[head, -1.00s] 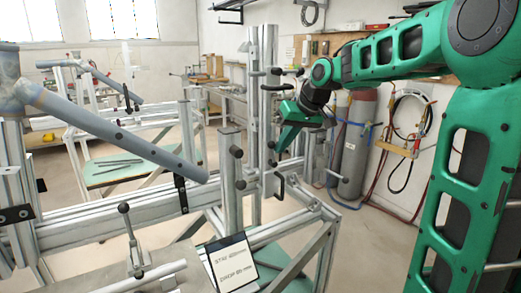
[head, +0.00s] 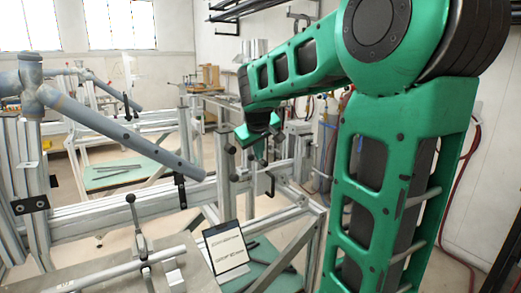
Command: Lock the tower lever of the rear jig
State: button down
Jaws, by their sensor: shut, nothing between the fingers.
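My gripper (head: 258,150) hangs from the end of my green arm at the aluminium posts right of centre. It is small, shut, and holds nothing. Around it are black-knobbed clamp parts (head: 235,177) on a short post and a black handle (head: 270,184) just below right; whether the gripper touches any of them I cannot tell. The tall tower post is hidden behind my arm. I cannot make out which of these parts is the tower lever or its position. A farther jig frame (head: 150,122) stands behind, at the left.
A grey frame tube (head: 125,132) slopes across the near jig rail (head: 110,212). A small upright lever (head: 134,215) and a sign card (head: 226,248) stand in front. Gas cylinders and hoses are at the right wall. Open floor shows at the right.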

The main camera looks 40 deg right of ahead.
jog(key=shift+w+a+f, duration=0.2)
jog(key=shift+a+f, duration=0.3)
jog(key=shift+a, duration=0.2)
jog(key=shift+a+f, duration=0.35)
jog(key=shift+f, duration=0.1)
